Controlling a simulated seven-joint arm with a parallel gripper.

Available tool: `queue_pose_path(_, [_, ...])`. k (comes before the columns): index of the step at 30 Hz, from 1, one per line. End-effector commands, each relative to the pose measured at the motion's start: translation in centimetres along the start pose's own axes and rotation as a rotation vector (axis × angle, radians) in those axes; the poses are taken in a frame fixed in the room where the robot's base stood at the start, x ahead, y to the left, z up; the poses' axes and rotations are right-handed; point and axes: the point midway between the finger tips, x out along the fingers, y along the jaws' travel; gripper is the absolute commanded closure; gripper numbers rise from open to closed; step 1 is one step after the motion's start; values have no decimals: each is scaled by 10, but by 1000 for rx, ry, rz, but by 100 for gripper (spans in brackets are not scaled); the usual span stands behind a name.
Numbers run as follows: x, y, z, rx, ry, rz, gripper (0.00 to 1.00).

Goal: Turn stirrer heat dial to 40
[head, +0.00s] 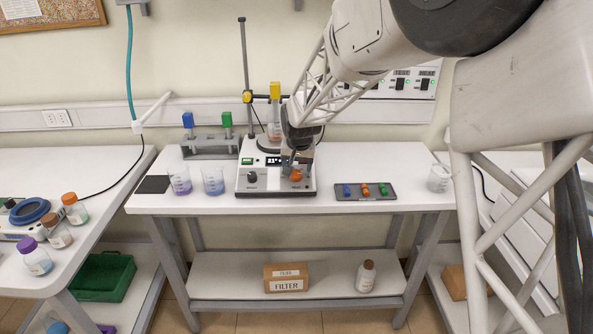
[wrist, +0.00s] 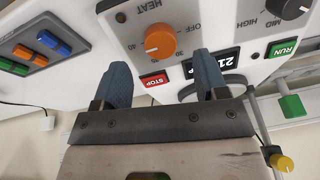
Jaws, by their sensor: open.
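The stirrer (head: 276,186) is a white box with a dark display on the middle table. Its orange heat dial (head: 296,176) is on the right of the front face. In the wrist view the orange dial (wrist: 160,40) shows upside down, with marks OFF, 30 and 40 around it. A pale pointer line is on the dial; I cannot tell exactly which mark it meets. My gripper (wrist: 162,76) is open and empty, its two blue fingers apart, with the dial just beyond the fingertips. In the head view my gripper (head: 299,160) is right above the dial.
A red STOP button (wrist: 155,80) shows between the fingers, beside the display (wrist: 212,65). A black knob (head: 252,177) is left on the stirrer. A tray (head: 344,197) with coloured pieces lies right, two beakers (head: 213,181) left. A stand (head: 245,60) rises behind.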

Motion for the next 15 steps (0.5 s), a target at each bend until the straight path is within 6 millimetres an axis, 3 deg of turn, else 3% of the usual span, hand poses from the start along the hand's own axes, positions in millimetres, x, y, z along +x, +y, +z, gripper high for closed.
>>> queue_pose_path(6, [-24,0,0,0,1,0,33])
queue_pose_path(15, [-31,0,0,0,0,0,33])
